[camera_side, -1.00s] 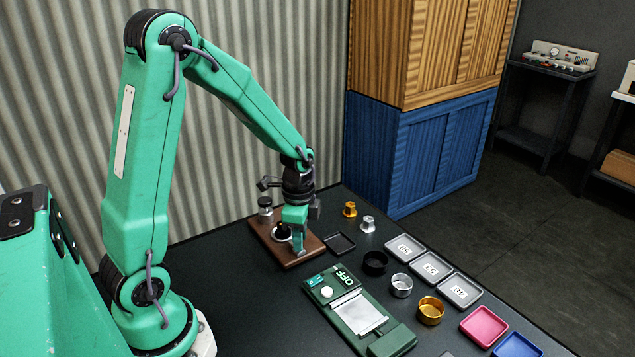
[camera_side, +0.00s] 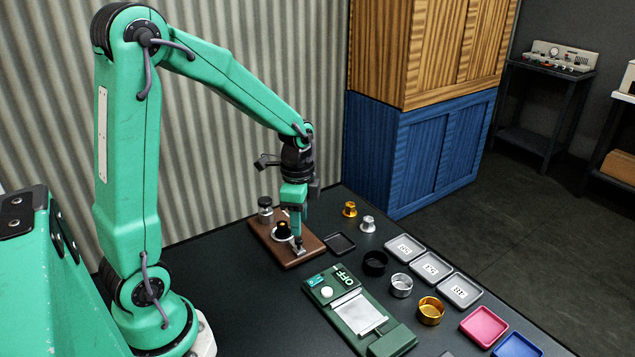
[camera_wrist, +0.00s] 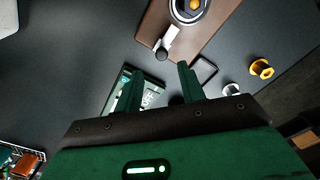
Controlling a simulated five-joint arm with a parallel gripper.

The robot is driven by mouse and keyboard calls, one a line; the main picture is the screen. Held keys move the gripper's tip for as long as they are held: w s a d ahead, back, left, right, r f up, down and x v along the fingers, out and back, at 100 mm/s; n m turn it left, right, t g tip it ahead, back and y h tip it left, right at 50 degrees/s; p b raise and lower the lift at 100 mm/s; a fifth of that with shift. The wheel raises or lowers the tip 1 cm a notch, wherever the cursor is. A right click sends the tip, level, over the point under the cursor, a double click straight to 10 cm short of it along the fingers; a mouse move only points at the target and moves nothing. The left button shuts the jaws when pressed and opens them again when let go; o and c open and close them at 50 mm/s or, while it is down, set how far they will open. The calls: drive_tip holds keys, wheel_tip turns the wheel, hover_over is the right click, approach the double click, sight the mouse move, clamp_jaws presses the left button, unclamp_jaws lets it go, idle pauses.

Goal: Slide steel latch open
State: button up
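The steel latch (camera_side: 299,247) is a small grey metal piece at the front edge of a brown wooden board (camera_side: 270,243).
A grey-capped jar (camera_side: 265,207) stands at the board's back. A small dark tray (camera_side: 340,244) lies right of the board. A green device marked OFF (camera_side: 352,310), cups and labelled trays (camera_side: 432,266) stand to the front right.

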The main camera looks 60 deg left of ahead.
drive_tip(key=shift+r, duration=1.3)
drive_tip(key=shift+r, duration=0.1)
drive_tip(key=s+d+r+n+t, duration=0.5)
drive_tip(key=s+d+r+n, duration=0.3)
drive_tip(key=s+r, duration=0.3)
drive_tip(key=shift+s+r+n+t, duration=0.25)
drive_tip(key=shift+s+n+t, duration=0.05)
drive_tip(key=shift+n, duration=0.2)
